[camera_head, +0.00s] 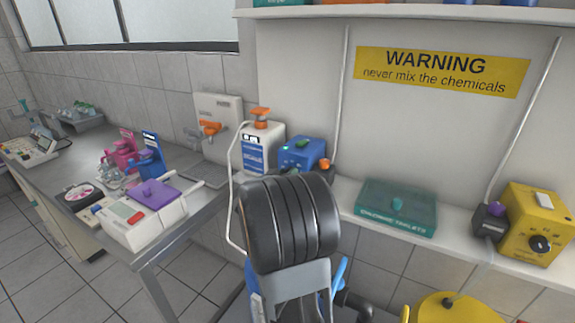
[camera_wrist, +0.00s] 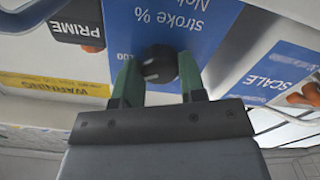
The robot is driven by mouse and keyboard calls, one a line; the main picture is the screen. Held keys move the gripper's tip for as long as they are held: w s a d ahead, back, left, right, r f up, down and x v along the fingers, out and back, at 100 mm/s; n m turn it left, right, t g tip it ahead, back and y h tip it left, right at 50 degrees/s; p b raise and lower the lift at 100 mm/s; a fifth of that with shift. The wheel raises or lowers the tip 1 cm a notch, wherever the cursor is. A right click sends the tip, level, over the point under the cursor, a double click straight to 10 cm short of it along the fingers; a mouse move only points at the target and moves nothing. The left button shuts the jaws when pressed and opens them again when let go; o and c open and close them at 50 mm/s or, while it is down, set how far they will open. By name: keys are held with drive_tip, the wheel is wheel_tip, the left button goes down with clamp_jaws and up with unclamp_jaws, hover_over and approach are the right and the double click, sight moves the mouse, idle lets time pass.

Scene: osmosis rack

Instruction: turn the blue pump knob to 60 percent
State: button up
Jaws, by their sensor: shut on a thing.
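The blue pump (camera_head: 302,152) sits on the white ledge in the head view, partly hidden by my arm. In the wrist view its blue panel (camera_wrist: 205,25) appears upside down, with "stroke %" and part of a scale ending in "00". A round black knob (camera_wrist: 158,64) sticks out of this panel. My gripper (camera_wrist: 159,76) has its two green fingers on either side of the knob and is shut on it. The knob's pointer and exact setting cannot be read. In the head view my arm hides the gripper and the knob.
A white container with an orange cap (camera_head: 262,145) stands left of the pump. A black "PRIME" label (camera_wrist: 77,27) is beside the panel. A green tablet box (camera_head: 396,207) and yellow pump (camera_head: 537,225) are on the ledge to the right. A metal bench (camera_head: 60,155) is at left.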

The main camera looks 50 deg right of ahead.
drive_tip(key=n+p, duration=0.5)
drive_tip(key=p, duration=0.1)
drive_tip(key=shift+r+n, duration=0.25)
drive_tip(key=shift+n, duration=0.15)
drive_tip(key=n+p, duration=0.4)
drive_tip(key=n, duration=0.1)
drive_tip(key=shift+f+p, duration=0.2)
drive_tip(key=shift+p, duration=0.15)
drive_tip(key=shift+n, duration=0.3)
drive_tip(key=o, duration=0.9)
drive_tip(key=shift+f, duration=0.1)
drive_tip(key=shift+a, duration=0.1)
drive_tip(key=b+v, duration=0.1)
drive_tip(key=v, duration=1.2)
drive_tip(key=shift+a+b, duration=0.3)
